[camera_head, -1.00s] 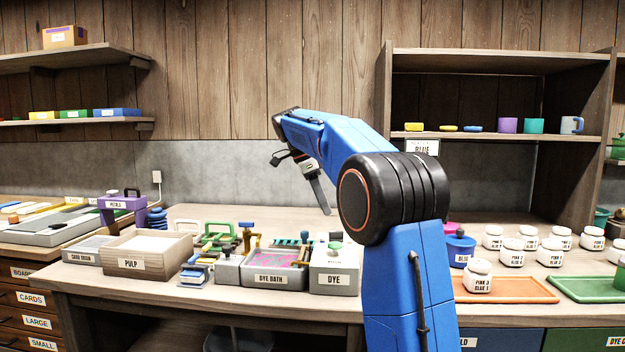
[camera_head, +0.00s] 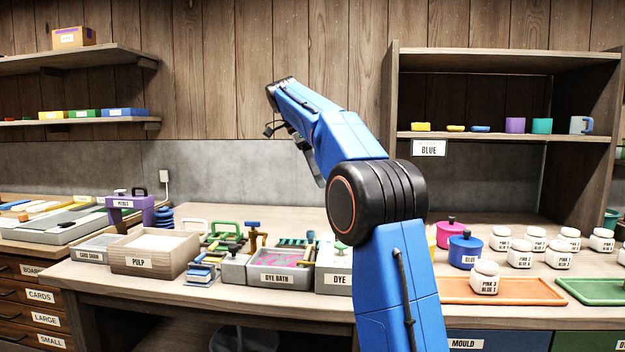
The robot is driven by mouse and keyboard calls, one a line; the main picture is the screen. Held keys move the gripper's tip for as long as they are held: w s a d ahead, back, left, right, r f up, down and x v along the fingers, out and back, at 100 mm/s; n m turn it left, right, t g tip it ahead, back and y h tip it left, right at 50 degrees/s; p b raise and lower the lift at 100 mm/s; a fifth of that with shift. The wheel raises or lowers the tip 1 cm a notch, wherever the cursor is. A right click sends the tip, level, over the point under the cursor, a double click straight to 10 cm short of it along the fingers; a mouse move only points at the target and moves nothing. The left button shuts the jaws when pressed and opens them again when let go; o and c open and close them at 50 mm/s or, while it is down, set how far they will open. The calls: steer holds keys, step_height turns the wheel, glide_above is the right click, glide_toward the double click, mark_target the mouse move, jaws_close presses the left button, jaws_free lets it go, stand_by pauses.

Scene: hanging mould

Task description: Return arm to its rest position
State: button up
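My blue arm rises from the bottom of the head view, bends at a large black joint and reaches up and left. My gripper (camera_head: 318,180) hangs below the raised end of the arm, above the bench and in front of the grey wall. It is partly hidden behind my forearm, and its fingers are too small and covered to tell open from shut. I see no object clearly held in it.
On the bench (camera_head: 190,300) stand a pulp box (camera_head: 190,252), a dye bath (camera_head: 285,262), a dye box (camera_head: 338,281), pink and blue pots (camera_head: 465,250) and several white jars (camera_head: 485,277) by an orange tray (camera_head: 450,290). A shelf unit (camera_head: 565,140) is at the right.

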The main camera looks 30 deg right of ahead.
steer(key=s+a+f+n+t+y, duration=0.1)
steer(key=s+a+f+n, duration=0.1)
steer(key=s+f+n, duration=0.3)
steer(key=s+a+f+n+t, duration=0.1)
steer(key=s+a+n, duration=0.2)
steer(key=s, duration=0.5)
steer(key=s+a+f+n+t+y, duration=0.1)
steer(key=s+a+f+n, duration=0.1)
steer(key=s+f+n, duration=0.3)
steer(key=s+a+f+n+t+y, duration=0.1)
steer(key=s+a+f+n, duration=0.2)
steer(key=s+f, duration=0.8)
steer(key=s+a+f+n+t+y, duration=0.1)
steer(key=s+a+f+n, duration=0.3)
steer(key=s+f, duration=0.7)
steer(key=shift+s+f+n+t, duration=0.2)
steer(key=shift+s+n+t, duration=0.45)
steer(key=shift+n, duration=0.35)
